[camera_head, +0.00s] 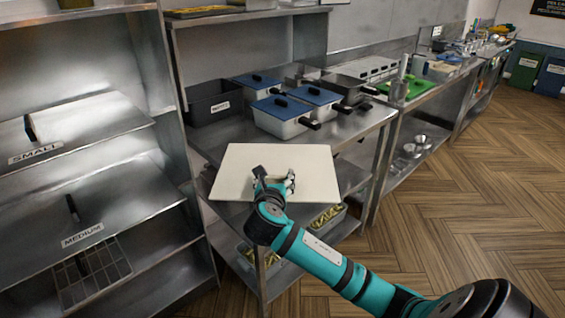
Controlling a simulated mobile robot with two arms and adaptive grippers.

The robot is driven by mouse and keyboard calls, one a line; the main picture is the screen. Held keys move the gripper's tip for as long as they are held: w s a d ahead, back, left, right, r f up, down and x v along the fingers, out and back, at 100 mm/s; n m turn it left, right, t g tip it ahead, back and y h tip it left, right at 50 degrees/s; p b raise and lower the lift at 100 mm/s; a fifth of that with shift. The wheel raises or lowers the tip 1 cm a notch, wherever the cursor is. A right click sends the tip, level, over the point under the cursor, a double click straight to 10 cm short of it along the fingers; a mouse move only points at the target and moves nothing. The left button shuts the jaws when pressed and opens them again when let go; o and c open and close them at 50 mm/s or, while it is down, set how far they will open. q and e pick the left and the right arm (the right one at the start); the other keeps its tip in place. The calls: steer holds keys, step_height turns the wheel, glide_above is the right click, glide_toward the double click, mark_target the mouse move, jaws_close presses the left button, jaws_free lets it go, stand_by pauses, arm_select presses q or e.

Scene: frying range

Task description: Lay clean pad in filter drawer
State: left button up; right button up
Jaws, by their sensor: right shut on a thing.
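A flat cream-white pad (310,168) is held out level in front of the steel table. My right gripper (275,182) is shut on its near edge, and my teal arm reaches it from the lower right. The pad hides part of the table's front and lower shelf. No filter drawer can be made out for certain in this view. My left gripper does not show.
At left, a steel rack has shelves labelled SMALL (36,153) and MEDIUM (82,235). Blue-lidded containers (286,114) and a dark bin (213,101) stand on the steel table (372,118). A counter runs to the back right. The wooden floor (450,200) at right is clear.

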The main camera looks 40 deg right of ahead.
mark_target(273, 170)
steer(key=x, duration=0.3)
steer(key=r+x, duration=0.1)
steer(key=x, duration=0.2)
steer(key=w+x, duration=0.1)
steer(key=x, duration=0.2)
steer(key=shift+w+a+r, duration=0.15)
steer(key=shift+a, duration=0.05)
steer(key=shift+f, duration=1.75)
steer(key=shift+f, duration=0.1)
steer(key=o, duration=1.7)
steer(key=shift+c, duration=0.2)
steer(key=v, duration=1.2)
